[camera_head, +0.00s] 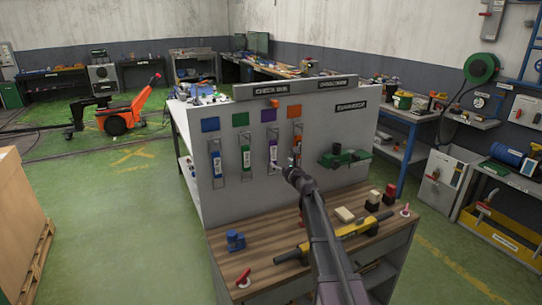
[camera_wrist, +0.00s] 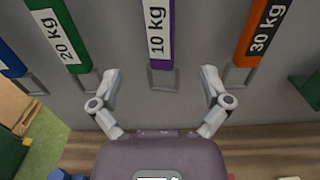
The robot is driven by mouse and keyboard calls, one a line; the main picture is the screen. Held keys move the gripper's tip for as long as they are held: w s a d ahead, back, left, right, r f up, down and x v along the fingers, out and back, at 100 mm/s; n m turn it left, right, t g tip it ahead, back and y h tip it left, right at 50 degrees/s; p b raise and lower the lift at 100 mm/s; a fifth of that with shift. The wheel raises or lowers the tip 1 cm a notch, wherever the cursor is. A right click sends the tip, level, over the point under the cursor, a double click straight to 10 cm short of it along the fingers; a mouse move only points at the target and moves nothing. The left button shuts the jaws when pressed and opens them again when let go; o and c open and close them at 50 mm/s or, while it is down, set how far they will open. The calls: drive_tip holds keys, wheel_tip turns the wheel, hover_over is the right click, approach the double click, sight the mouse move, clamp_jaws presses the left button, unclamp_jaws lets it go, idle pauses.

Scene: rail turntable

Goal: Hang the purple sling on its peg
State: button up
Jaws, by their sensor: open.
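The purple sling (camera_head: 273,156) hangs upright against the grey panel, below the purple square (camera_head: 268,115). In the wrist view the purple sling (camera_wrist: 159,40), labelled "10 kg", is at top centre and its upper end is out of frame. My gripper (camera_wrist: 161,74) is open, its fingers apart on either side of the sling's lower end, holding nothing. Whether the fingers are level with the sling in depth I cannot tell. In the head view my gripper (camera_head: 291,166) is close to the panel, just right of the purple sling. The peg cannot be made out.
Green (camera_wrist: 58,40) and orange (camera_wrist: 265,35) slings hang either side of the purple one; a blue sling (camera_head: 216,165) hangs further left. A green tool (camera_head: 345,158) is mounted at right. The wooden bench (camera_head: 225,264) below holds a yellow tool (camera_head: 350,231) and small blocks.

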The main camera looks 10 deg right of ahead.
drive_tip(key=shift+s+d, duration=0.2)
drive_tip(key=shift+s, duration=0.4)
drive_tip(key=shift+s+d, duration=0.1)
drive_tip(key=shift+s, duration=0.25)
drive_tip(key=shift+s+d, duration=0.1)
drive_tip(key=shift+s, duration=0.15)
